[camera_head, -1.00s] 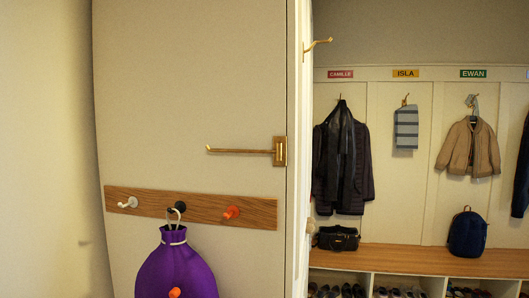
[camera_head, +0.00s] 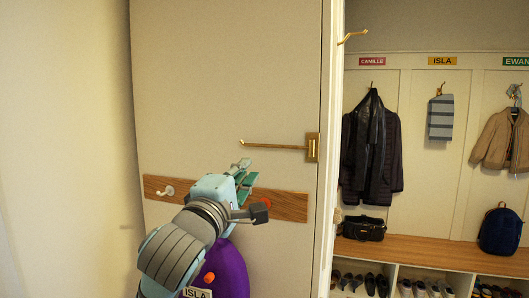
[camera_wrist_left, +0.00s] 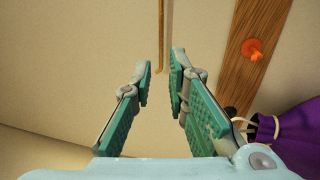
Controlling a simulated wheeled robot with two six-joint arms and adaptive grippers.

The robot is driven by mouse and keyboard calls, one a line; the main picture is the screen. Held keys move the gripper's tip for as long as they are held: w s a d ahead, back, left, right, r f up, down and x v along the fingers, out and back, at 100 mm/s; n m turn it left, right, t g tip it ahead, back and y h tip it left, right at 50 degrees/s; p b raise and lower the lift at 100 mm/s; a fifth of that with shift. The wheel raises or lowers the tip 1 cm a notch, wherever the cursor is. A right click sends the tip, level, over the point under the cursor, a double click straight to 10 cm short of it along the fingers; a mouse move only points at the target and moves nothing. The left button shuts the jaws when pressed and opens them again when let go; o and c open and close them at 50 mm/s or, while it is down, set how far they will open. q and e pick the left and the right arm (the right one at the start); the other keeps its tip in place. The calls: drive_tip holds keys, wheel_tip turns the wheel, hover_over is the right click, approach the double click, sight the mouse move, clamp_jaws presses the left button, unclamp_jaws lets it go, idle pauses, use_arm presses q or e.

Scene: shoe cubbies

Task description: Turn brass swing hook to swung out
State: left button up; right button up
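The brass swing hook (camera_head: 275,146) is a thin arm reaching left from its brass plate (camera_head: 313,148) near the right edge of the pale panel. It looks level, with a small upturned tip at its left end. In the left wrist view the hook (camera_wrist_left: 162,35) comes down from the top, its end close to the gap between my fingertips. In the left wrist view the gripper (camera_wrist_left: 160,75) is open, with nothing gripped. My right gripper is not in view.
A wooden peg rail (camera_head: 288,205) with a white peg (camera_head: 168,191) and an orange peg (camera_wrist_left: 252,50) runs below the hook. A purple bag (camera_head: 233,270) hangs from it, partly behind my left arm. A bench (camera_head: 430,248) with coats and shoes is at right.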

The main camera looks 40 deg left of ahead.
sight(268, 146)
use_arm(q)
drive_tip(key=p+x, duration=0.6)
drive_tip(key=x, duration=0.8)
drive_tip(key=shift+w+d+p, duration=0.15)
drive_tip(key=shift+w+p, duration=0.05)
drive_tip(key=shift+p, duration=0.2)
drive_tip(key=shift+s, duration=0.15)
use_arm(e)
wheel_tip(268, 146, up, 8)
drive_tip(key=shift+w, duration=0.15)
use_arm(q)
clamp_jaws()
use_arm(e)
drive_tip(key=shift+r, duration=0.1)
